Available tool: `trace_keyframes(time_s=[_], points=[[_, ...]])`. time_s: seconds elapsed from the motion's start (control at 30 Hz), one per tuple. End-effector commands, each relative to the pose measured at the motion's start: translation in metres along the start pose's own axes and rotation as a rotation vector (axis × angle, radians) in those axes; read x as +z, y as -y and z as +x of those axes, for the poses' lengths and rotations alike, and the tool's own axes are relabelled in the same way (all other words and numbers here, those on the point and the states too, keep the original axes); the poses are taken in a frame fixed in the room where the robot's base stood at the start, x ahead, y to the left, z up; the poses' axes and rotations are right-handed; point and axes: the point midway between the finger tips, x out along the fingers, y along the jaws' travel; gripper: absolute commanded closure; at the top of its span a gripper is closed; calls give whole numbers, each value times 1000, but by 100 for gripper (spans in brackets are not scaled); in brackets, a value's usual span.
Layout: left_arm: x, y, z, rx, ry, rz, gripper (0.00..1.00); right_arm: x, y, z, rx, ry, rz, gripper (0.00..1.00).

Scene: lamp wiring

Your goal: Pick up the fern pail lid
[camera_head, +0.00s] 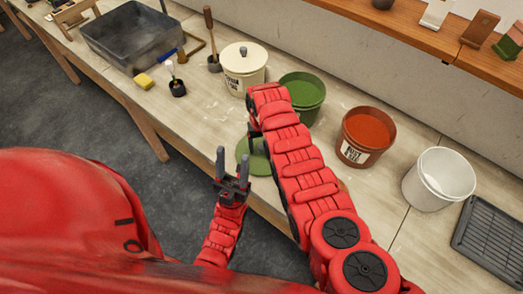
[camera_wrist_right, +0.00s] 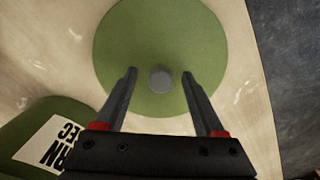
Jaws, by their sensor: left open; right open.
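The fern pail lid is a round green disc (camera_head: 259,166) lying flat on the workbench near its front edge, partly hidden by my right arm. The wrist view shows the lid (camera_wrist_right: 160,35) with its grey knob (camera_wrist_right: 160,79) in the middle. My right gripper (camera_wrist_right: 159,74) is open, its fingers on either side of the knob in that view; I cannot tell whether they touch it. In the head view the right gripper (camera_head: 255,140) is mostly hidden by its arm. My left gripper (camera_head: 232,160) is open and empty, beside the bench's front edge. The open green pail (camera_head: 306,89) stands behind the lid.
A lidded cream pail (camera_head: 243,68) stands left of the green one; a rust pail (camera_head: 365,136) and a white pail (camera_head: 438,180) stand right.

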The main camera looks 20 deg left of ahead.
Motion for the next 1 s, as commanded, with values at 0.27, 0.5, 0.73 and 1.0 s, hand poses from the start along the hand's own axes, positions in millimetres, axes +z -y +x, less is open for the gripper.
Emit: trace_keyframes(time_s=[0.27, 0.5, 0.73, 1.0], points=[[0, 0, 0, 0, 0, 0, 50, 1, 0, 2, 0, 1, 0, 29], [0, 0, 0, 0, 0, 0, 50, 1, 0, 2, 0, 2, -1, 72], [0, 0, 0, 0, 0, 0, 50, 1, 0, 2, 0, 2, 0, 100], [0, 0, 0, 0, 0, 0, 50, 1, 0, 2, 0, 2, -1, 100]])
